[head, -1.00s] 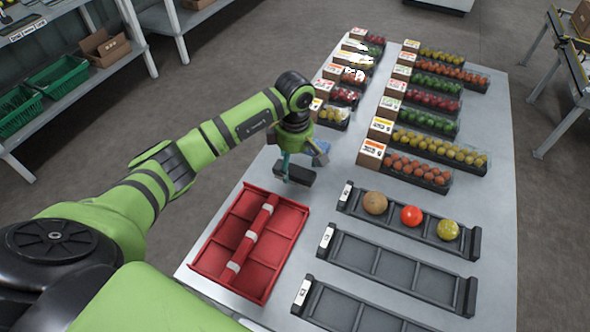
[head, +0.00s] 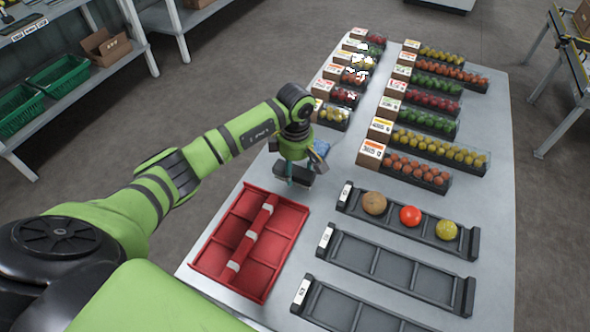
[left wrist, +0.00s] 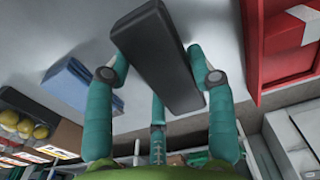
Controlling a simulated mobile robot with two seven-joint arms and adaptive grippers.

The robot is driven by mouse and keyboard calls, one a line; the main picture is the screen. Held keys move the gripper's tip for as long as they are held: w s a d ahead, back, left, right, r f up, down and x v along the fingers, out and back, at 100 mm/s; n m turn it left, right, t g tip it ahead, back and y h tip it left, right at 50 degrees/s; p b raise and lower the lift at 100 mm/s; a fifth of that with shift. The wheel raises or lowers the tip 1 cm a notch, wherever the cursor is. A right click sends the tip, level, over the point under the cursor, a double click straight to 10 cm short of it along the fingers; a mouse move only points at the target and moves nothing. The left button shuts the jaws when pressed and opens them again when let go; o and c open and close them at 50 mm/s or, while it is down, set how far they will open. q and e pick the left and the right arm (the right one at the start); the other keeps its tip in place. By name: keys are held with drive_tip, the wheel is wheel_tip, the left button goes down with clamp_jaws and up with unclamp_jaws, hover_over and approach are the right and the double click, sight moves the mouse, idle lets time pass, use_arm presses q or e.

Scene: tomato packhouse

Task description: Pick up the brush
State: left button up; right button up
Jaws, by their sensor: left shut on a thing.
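The brush (left wrist: 158,55) is a dark, long rectangular block in the left wrist view, lying between the teal fingers of my left gripper (left wrist: 160,78). Its bristles cannot be made out. In the head view the brush (head: 303,177) shows as a small dark block under my left gripper (head: 294,170), just beyond the red tray. The gripper is shut on it, and the fingers partly hide it. I cannot tell whether it is clear of the table. My right gripper is not in view.
A red divided tray (head: 205,252) is close in front of the gripper. A folded blue cloth (head: 322,148) lies just behind it; it also shows in the left wrist view (left wrist: 68,84). A dark sorting tray (head: 352,212) with three fruits stands to the right.

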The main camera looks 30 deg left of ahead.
sight(296, 167)
use_arm(q)
drive_tip(key=shift+r, duration=0.65)
wheel_tip(296, 167, up, 3)
drive_tip(key=shift+d+f+b, duration=0.1)
drive_tip(key=shift+b, duration=0.7)
drive_tip(key=s+d+r, duration=0.1)
drive_tip(key=d+r, duration=0.1)
drive_tip(key=d, duration=0.1)
drive_tip(key=s+d+r+b, duration=0.1)
drive_tip(key=s+d+r, duration=0.1)
drive_tip(key=d, duration=0.1)
drive_tip(key=s+d+r+b, duration=0.1)
drive_tip(key=s+d+r, duration=0.1)
drive_tip(key=d, duration=0.2)
drive_tip(key=shift+s+r, duration=0.25)
drive_tip(key=shift+r, duration=0.15)
